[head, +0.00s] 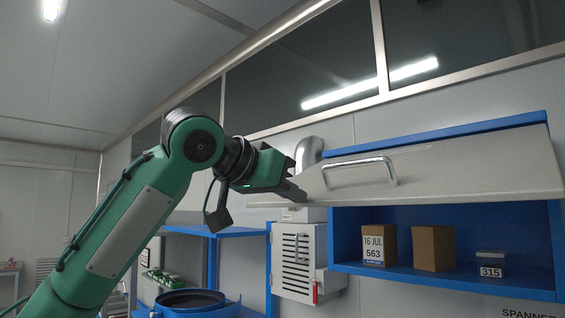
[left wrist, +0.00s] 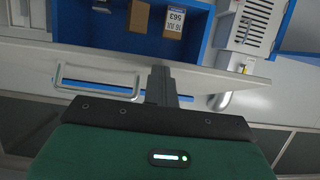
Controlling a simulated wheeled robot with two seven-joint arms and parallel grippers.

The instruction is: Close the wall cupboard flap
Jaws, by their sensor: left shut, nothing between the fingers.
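The wall cupboard (head: 345,240) is blue, on the right of the head view. Its pale flap (head: 470,168) is raised and sticks out, leaving the front open below it. A metal bar handle (head: 358,163) is on the flap; it also shows in the left wrist view (left wrist: 98,91). My left gripper (head: 299,193) is shut and empty, at the left part of the flap, left of the handle. In the left wrist view its fingers (left wrist: 160,75) overlap the flap (left wrist: 205,74); I cannot tell whether they touch it. My right gripper is not in view.
A slotted white box (head: 299,262) hangs left of the cupboard. A blue round container (head: 190,300) is lower left.

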